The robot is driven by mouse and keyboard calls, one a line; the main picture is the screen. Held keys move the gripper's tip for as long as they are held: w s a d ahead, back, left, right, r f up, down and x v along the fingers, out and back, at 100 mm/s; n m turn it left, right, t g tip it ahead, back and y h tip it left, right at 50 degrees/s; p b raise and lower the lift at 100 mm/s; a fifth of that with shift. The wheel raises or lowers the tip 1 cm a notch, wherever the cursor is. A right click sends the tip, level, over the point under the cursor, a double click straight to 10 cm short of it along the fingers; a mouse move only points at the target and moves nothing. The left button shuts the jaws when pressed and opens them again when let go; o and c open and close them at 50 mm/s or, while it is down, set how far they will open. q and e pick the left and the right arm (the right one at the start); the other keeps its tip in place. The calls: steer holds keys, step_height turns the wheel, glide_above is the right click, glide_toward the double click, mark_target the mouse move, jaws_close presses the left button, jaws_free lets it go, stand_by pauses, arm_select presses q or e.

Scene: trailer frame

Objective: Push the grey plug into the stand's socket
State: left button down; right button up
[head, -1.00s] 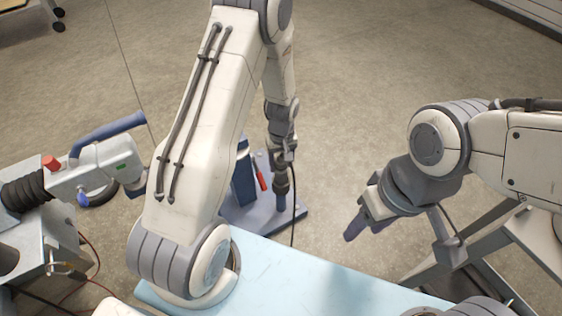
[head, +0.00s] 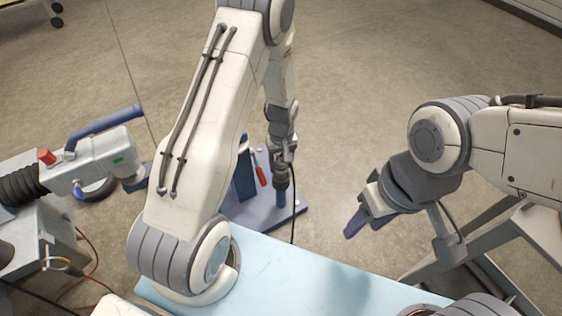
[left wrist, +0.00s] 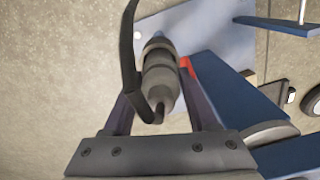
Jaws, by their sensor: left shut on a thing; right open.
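The grey plug (left wrist: 160,80) is between the fingers of my left gripper in the left wrist view, with a dark cable bending beside it. In the head view my left gripper (head: 281,165) points down over the stand and is shut on the plug. The plug's lower end meets or nearly meets the blue upright socket (head: 281,198) on the stand's base (head: 262,214). I cannot tell how deep it sits. The far end of the plug hides the socket mouth in the left wrist view. My right gripper (head: 362,222) is open and empty, away from the stand.
A blue upright (head: 243,182) and a red-handled part (head: 260,174) stand close left of the socket. A grey coupling (head: 98,160) with a blue handle and red knob is at the left. A light blue surface (head: 320,280) lies in front. Open floor lies behind.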

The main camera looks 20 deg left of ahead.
arm_select(q)
steer(key=shift+f+b, duration=0.3)
steer(key=shift+f, duration=0.3)
steer(key=shift+c, duration=0.6)
jaws_free()
steer(key=shift+r, duration=0.1)
step_height(320, 180, up, 10)
steer(key=p, duration=0.5)
steer(key=shift+d+r, duration=0.1)
steer(key=shift+r, duration=0.15)
